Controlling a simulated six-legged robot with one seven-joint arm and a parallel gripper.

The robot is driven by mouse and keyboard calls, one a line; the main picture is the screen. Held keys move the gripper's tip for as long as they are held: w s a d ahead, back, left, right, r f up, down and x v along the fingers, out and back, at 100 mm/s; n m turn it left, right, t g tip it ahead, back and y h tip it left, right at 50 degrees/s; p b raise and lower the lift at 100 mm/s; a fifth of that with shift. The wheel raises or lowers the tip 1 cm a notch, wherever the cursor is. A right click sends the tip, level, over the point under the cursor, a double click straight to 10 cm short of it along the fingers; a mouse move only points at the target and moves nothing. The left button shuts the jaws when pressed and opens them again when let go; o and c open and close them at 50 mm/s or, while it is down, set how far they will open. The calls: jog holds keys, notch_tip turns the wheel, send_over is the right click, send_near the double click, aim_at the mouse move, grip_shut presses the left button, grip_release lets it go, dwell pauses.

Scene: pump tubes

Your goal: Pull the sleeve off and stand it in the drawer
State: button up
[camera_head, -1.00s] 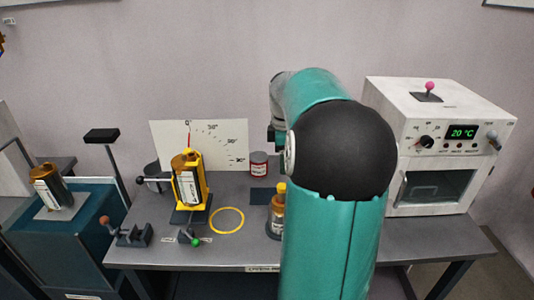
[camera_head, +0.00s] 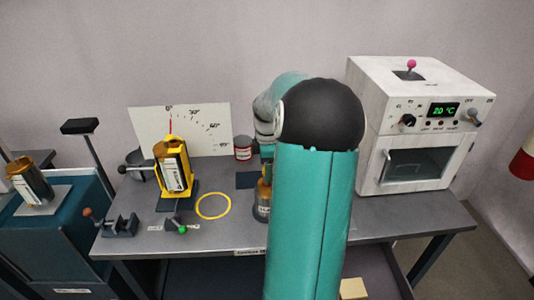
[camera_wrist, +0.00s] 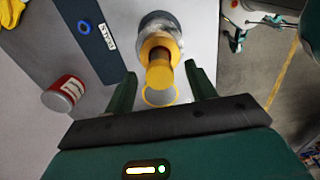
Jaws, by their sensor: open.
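An upright piece with a yellow top, an amber middle and a grey base (camera_head: 262,200) stands on the table, partly hidden by my arm in the head view. In the wrist view its yellow part (camera_wrist: 159,73) points toward me, with a yellow ring around the amber part and a silvery base behind. I cannot tell which part is the sleeve. My gripper (camera_wrist: 160,74) is open, with one finger on each side of the yellow part; contact does not show. My arm hides the gripper in the head view. I cannot make out an open drawer.
A yellow-framed amber tube (camera_head: 173,166) stands by a white angle board (camera_head: 200,122). A red tin (camera_head: 243,148) is behind. A yellow ring (camera_head: 213,206) lies on the table (camera_head: 215,235). A white oven (camera_head: 420,120) stands right. Another amber tube (camera_head: 28,181) is far left.

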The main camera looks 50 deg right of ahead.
jog(key=shift+f, duration=1.65)
jog(key=shift+c, duration=0.3)
grip_shut()
jog(key=shift+r, duration=0.7)
jog(key=shift+r, duration=2.2)
jog(key=shift+w+a, duration=0.1)
